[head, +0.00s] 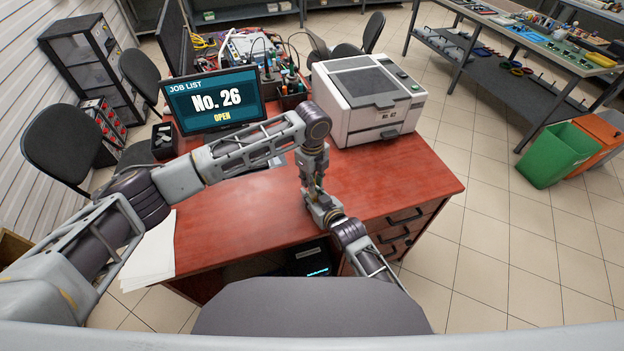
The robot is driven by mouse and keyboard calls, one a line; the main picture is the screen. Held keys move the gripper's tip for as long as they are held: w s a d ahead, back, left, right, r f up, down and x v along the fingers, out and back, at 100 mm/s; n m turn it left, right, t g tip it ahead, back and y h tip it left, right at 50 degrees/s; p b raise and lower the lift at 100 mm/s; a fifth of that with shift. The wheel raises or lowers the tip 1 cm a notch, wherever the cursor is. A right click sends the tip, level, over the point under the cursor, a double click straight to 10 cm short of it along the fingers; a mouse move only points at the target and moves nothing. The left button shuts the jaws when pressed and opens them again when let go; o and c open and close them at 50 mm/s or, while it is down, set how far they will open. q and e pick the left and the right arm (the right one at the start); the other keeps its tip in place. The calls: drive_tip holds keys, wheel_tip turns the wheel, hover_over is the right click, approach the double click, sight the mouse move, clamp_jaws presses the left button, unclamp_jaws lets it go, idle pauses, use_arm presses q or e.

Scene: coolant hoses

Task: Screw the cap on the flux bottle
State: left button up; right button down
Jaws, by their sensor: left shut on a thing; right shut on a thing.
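My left gripper (312,180) points down over the middle of the red desk and is shut. My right gripper (322,203) comes up from the lower right, meets it from just below and is shut. The two grippers are close together. The flux bottle and its cap are almost wholly hidden between the fingers and too small to make out. From the placing, the cap seems to be in the upper, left gripper and the bottle in the lower, right one. I cannot tell whether cap and bottle touch or how they are tilted.
The red desk (235,235) is clear around the grippers. A grey and white box-shaped machine (368,95) stands behind to the right. A job list screen (213,100) reads No. 26, open. White papers (150,250) lie at the left edge, and tools (285,80) stand at the back.

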sight(312, 195)
use_arm(q)
drive_tip(key=shift+f, duration=0.1)
drive_tip(key=shift+f, duration=0.8)
drive_tip(key=shift+f, duration=0.3)
idle(0.8)
